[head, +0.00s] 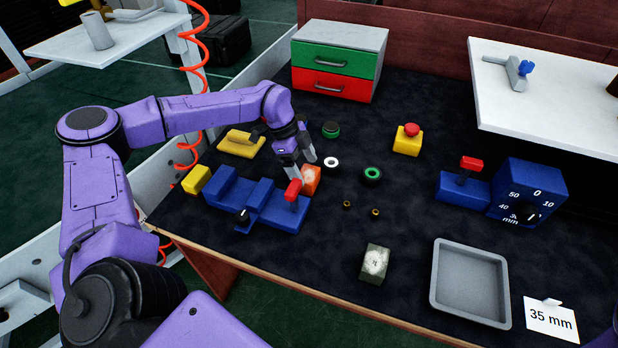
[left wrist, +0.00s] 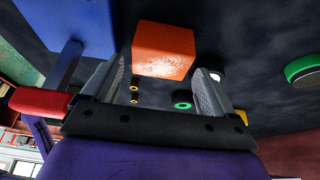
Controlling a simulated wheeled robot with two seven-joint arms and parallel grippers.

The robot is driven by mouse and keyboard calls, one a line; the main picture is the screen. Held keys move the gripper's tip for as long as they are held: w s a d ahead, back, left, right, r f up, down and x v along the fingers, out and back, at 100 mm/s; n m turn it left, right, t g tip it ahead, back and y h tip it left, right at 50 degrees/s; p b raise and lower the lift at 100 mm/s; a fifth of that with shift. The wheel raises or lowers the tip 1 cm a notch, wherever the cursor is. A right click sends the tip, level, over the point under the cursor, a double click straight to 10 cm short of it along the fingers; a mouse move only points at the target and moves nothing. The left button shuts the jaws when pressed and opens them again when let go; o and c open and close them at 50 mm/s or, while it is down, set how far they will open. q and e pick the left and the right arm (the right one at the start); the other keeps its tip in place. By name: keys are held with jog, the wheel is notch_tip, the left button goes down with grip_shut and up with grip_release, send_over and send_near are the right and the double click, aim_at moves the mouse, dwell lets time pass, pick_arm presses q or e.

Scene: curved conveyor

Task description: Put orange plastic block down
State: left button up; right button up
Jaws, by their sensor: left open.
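The orange plastic block (head: 311,178) rests on the dark table top, just right of the blue fixture with the red-topped lever. In the left wrist view the orange block (left wrist: 164,50) shows beyond and between the fingertips, with dark surface around it. My left gripper (head: 298,168) is open at the block, its fingers pointing down. In the left wrist view the left gripper (left wrist: 166,85) has a finger on each side, with a gap at the right finger. Contact at the left finger is unclear. My right gripper is not in view.
The blue fixture (head: 228,188) with its red-topped lever (head: 292,190) stands close left of the block. White and green rings (head: 372,174) lie to the right. A grey-green block (head: 375,263) and grey tray (head: 440,285) lie nearer the front edge. Open table lies between them.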

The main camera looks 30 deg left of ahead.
aim_at(306, 173)
pick_arm(q)
jog(key=shift+a+p+x, duration=0.1)
jog(key=shift+p+x, duration=0.05)
jog(key=shift+x, duration=0.95)
jog(key=shift+a+p+x, duration=0.15)
jog(key=shift+x, duration=1)
jog(key=shift+c, duration=0.3)
